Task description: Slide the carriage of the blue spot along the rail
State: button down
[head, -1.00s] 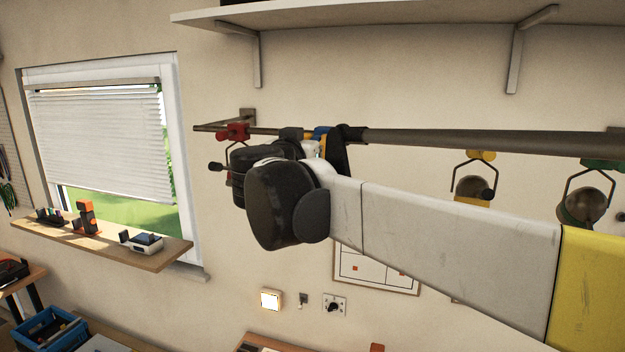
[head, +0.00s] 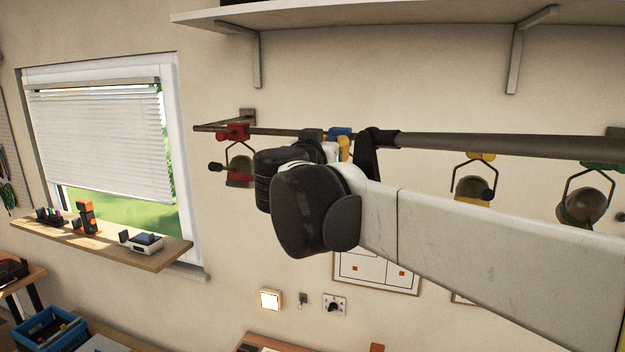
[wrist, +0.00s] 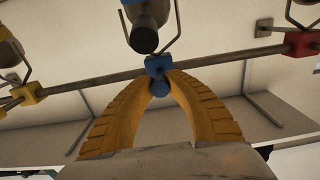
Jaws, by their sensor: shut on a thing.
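The rail (head: 480,143) runs across the wall below the shelf. The blue carriage (head: 341,132) sits on it, partly hidden behind my arm in the head view. In the wrist view the blue carriage (wrist: 158,65) hangs on the rail between the two orange fingers of my gripper (wrist: 162,82), which are shut on it at a round blue knob. The dark lamp head of the blue spot (wrist: 144,32) shows above it in that view.
The red carriage (head: 232,131) with its spot is to the left on the rail. The yellow carriage (head: 481,156) and green carriage (head: 603,167) are to the right. A shelf (head: 390,14) is above. Bare rail lies between blue and red.

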jog(key=s+d, duration=0.2)
jog(key=d, duration=0.5)
jog(key=shift+s+d+p, duration=0.15)
jog(key=shift+s+p, duration=0.2)
jog(key=c, duration=1.3)
grip_release()
jog(key=shift+d, duration=0.1)
jog(key=v, duration=1.1)
jog(key=s+d+f+g+b, duration=0.2)
jog(key=d+f+b, duration=0.3)
jog(key=f, duration=0.6)
jog(key=s+d+f+n+g+b, duration=0.1)
jog(key=s+d+f+g+b, duration=0.15)
jog(key=f+b, duration=0.6)
jog(key=s+d+f+g+b, duration=0.2)
jog(key=d+f+b, duration=0.1)
jog(key=f, duration=1.1)
jog(key=s+f+n+g+y+b, duration=0.1)
jog(key=s+f+y+b, duration=0.2)
jog(key=f+b, duration=0.7)
jog(key=s+a+f+n+g+y+b, duration=0.1)
jog(key=s+f+b, duration=0.7)
jog(key=f, duration=1.8)
jog(key=shift+s+n+g+y+b, duration=0.25)
jog(key=shift+n+g+y+b, duration=0.35)
jog(key=shift+y+b, duration=0.4)
